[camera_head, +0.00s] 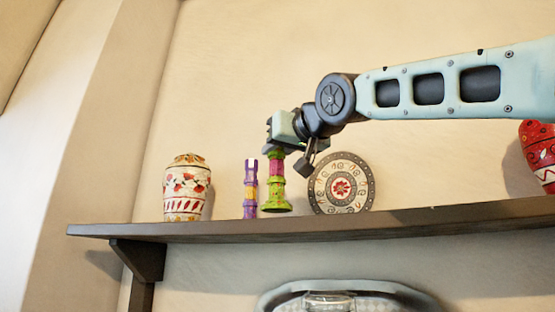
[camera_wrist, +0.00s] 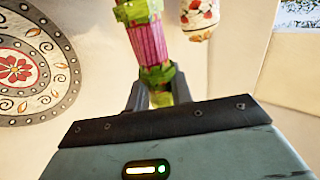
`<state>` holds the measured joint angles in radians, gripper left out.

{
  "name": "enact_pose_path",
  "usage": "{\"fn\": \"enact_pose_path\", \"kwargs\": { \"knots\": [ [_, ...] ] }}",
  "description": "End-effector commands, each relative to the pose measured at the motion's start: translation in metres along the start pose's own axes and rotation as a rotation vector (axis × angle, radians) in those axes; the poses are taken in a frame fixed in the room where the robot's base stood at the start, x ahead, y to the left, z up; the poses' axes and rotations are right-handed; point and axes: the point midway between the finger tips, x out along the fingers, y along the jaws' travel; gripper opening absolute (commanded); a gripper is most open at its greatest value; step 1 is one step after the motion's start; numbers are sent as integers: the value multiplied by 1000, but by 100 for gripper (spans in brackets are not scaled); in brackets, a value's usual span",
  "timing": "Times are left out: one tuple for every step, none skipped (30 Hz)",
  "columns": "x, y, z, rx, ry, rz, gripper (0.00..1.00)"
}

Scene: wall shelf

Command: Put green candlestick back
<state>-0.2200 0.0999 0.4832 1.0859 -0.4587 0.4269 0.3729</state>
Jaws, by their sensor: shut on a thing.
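The green candlestick (camera_head: 277,197), green with a pink middle, is upright over the wall shelf, between a purple and yellow candlestick (camera_head: 250,190) and a patterned plate (camera_head: 325,190). My gripper (camera_head: 276,148) is shut on its top end from above. Its base is at or just above the shelf board; I cannot tell whether it touches. In the wrist view the green candlestick (camera_wrist: 150,42) extends away from between my two fingers (camera_wrist: 160,92). Its far end is cut off by the frame's top edge.
The shelf (camera_head: 400,222) also bears a white and red floral jar (camera_head: 186,190) at the left and a red vase (camera_head: 541,155) at the right. The jar (camera_wrist: 199,18) and the plate (camera_wrist: 30,70) show in the wrist view. Bare shelf lies between plate and vase.

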Motion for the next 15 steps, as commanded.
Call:
{"fn": "enact_pose_path", "kwargs": {
  "knots": [
    [0, 0, 6, -2, -1, 2, 0],
    [0, 0, 9, -2, 0, 2, 0],
    [-1, 0, 12, -3, 0, 2, 0],
    [-1, 0, 14, -2, 1, 1, 0],
    [-1, 0, 15, -2, 1, 0, 0],
    [-1, 0, 17, -1, 1, 0, 0],
    [-1, 0, 18, 0, 1, 0, 0],
    [0, 0, 18, 0, 1, 0, 0],
    [0, 0, 18, 0, 1, 0, 0],
    [0, 0, 18, 0, 1, 0, 0],
    [0, 0, 18, 0, 1, 0, 0],
    [0, 0, 18, 0, 1, 0, 0],
    [0, 0, 17, 0, 1, 0, 0],
    [0, 0, 18, 0, 1, -1, 0],
    [0, 0, 19, 0, 1, -1, 0]
  ]
}}
